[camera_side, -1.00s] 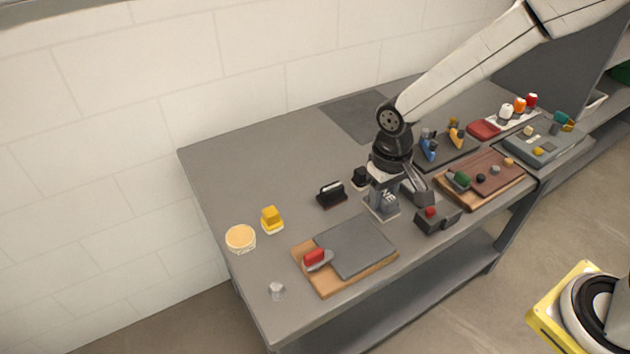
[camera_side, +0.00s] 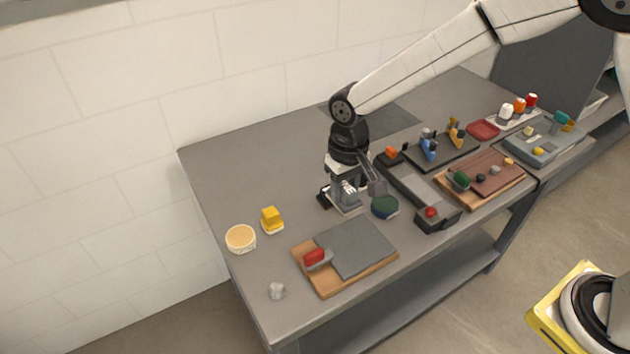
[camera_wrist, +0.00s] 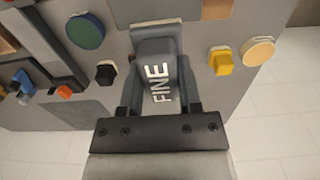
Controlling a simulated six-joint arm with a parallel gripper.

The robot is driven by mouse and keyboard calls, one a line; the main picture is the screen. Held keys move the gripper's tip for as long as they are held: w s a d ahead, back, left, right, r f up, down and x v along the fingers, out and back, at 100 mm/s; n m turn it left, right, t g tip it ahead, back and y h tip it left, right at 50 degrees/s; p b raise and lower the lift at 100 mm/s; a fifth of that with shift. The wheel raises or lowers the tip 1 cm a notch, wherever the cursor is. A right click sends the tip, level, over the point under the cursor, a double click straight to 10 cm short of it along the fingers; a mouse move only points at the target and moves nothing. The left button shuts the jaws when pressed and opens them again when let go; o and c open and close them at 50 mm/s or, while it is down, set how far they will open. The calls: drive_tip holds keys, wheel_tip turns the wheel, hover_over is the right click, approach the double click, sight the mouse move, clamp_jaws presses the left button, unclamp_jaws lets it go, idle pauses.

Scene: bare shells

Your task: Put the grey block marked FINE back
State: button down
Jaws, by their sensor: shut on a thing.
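My gripper (camera_side: 352,178) is shut on the grey block marked FINE (camera_side: 347,194) and carries it over the middle of the table. In the wrist view, the fingers of my gripper (camera_wrist: 158,95) stand on either side of the grey block marked FINE (camera_wrist: 157,62), and its white letters face the camera. The block looks upright on a wider flat base. I cannot tell how far it is above the table (camera_side: 235,165).
A black piece (camera_side: 323,196) is partly hidden behind the block. A dark green disc (camera_side: 384,207) lies to its right, near a long black holder (camera_side: 415,190). A yellow block (camera_side: 271,220), a round tub (camera_side: 240,239) and a board with a grey slab (camera_side: 355,247) stand nearer the left end.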

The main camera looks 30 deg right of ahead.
drive_tip(key=w+a+f, duration=0.1)
drive_tip(key=w+f, duration=0.1)
drive_tip(key=w, duration=0.1)
drive_tip(key=w+a+f, duration=0.1)
drive_tip(key=w+f, duration=0.1)
drive_tip(key=w, duration=0.1)
drive_tip(key=w+a+f, duration=0.1)
drive_tip(key=w+f, duration=0.2)
drive_tip(key=shift+w, duration=0.2)
drive_tip(key=shift+w+a+f, duration=0.1)
drive_tip(key=shift+w+f, duration=0.35)
drive_tip(key=shift+f, duration=0.1)
drive_tip(key=shift+f, duration=0.1)
drive_tip(key=shift+w+f, duration=0.2)
drive_tip(key=shift+f, duration=1.55)
drive_tip(key=shift+f, duration=0.15)
drive_tip(key=shift+c, duration=1.4)
unclamp_jaws()
